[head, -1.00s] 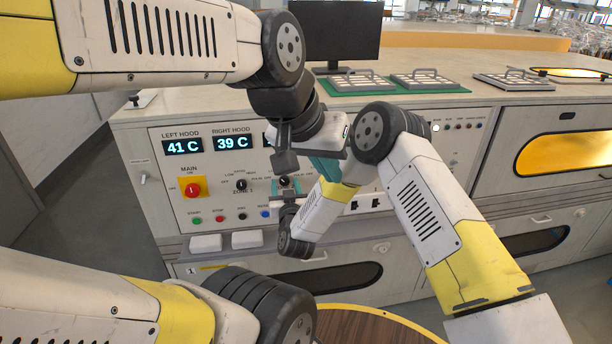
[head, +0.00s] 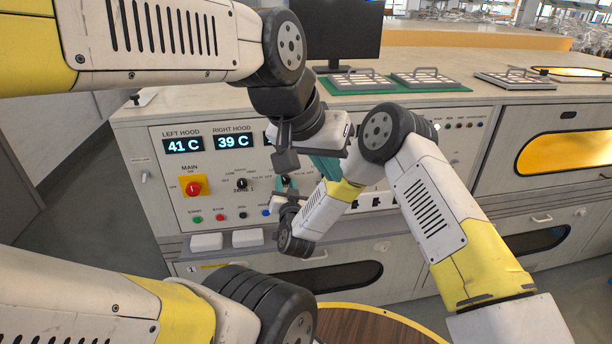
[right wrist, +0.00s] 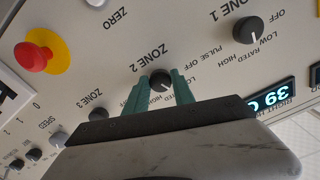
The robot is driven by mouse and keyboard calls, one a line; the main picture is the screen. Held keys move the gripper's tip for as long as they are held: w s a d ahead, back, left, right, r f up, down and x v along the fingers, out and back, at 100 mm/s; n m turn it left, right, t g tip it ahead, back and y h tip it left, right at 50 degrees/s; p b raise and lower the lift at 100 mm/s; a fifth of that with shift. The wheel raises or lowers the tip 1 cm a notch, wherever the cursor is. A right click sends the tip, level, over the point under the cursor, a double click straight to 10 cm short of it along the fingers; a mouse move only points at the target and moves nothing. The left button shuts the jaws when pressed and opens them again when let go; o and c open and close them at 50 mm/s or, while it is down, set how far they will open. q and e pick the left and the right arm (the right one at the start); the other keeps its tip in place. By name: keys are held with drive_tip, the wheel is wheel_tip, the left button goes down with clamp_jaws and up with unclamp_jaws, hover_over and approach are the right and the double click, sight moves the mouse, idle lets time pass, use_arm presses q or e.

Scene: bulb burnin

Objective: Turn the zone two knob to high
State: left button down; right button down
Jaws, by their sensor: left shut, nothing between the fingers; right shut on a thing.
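In the head view my right gripper (head: 285,184) is at the panel, and the knob is mostly hidden. The knob's pointer is too small to read surely. My left gripper (head: 325,168), further right, is shut and empty in front of the panel, its tips partly hidden by my right arm.
The zone one knob (right wrist: 248,30) is beside it. A red main switch (head: 194,188) on a yellow plate and several push buttons are to the left. A red emergency button (right wrist: 37,54) shows in the wrist view. My left arm hangs close above my right gripper.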

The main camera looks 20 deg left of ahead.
drive_tip(key=m, duration=1.2)
idle(0.5)
drive_tip(key=c, duration=1.1)
unclamp_jaws()
drive_tip(key=shift+o, duration=0.2)
drive_tip(key=v, duration=0.7)
drive_tip(key=shift+s, duration=0.4)
